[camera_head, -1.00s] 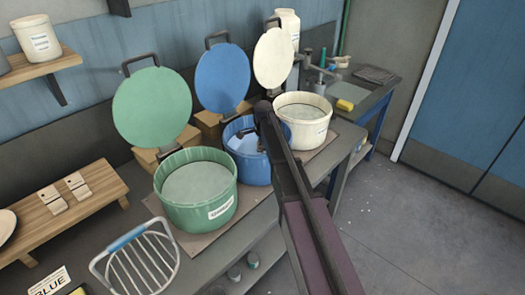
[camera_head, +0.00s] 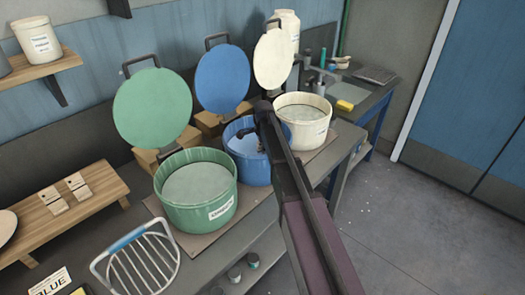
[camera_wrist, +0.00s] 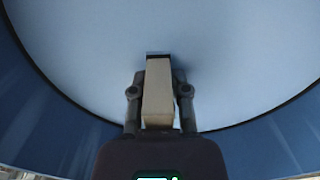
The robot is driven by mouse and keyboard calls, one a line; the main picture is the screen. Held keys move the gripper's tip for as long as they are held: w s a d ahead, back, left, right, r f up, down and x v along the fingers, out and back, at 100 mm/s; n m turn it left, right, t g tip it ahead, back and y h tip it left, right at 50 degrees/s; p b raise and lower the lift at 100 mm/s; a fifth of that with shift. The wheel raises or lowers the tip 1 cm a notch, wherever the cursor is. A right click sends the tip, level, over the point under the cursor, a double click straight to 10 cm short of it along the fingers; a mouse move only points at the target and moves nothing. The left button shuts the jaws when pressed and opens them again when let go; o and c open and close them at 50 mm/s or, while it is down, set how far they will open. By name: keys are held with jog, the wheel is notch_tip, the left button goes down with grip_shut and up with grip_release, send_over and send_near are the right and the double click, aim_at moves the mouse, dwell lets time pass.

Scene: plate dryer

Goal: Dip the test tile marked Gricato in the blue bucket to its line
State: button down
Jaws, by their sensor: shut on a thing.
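My gripper (camera_wrist: 160,90) is shut on a pale tile (camera_wrist: 158,104), seen nearly edge-on in the wrist view with a finger on each side. A dark patch lies at the tile's far end. The tile is over the pale blue liquid inside the blue bucket (camera_head: 252,172); I cannot tell how deep its lower end is. Its marking and its line are not visible. In the head view my gripper (camera_head: 248,132) is at the bucket's opening, partly hidden by my arm. The bucket's wall (camera_wrist: 80,138) curves around below in the wrist view.
A green bucket (camera_head: 200,212) stands left of the blue one, a cream bucket (camera_head: 303,130) right. Their round lids stand raised behind. Two tiles (camera_head: 53,199) (camera_head: 77,185) rest on a wooden stand (camera_head: 105,190). A wire rack (camera_head: 140,262) lies at the front left.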

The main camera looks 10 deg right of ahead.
jog(key=shift+r+p, duration=6.8)
jog(key=shift+r, duration=0.15)
jog(key=shift+f, duration=0.15)
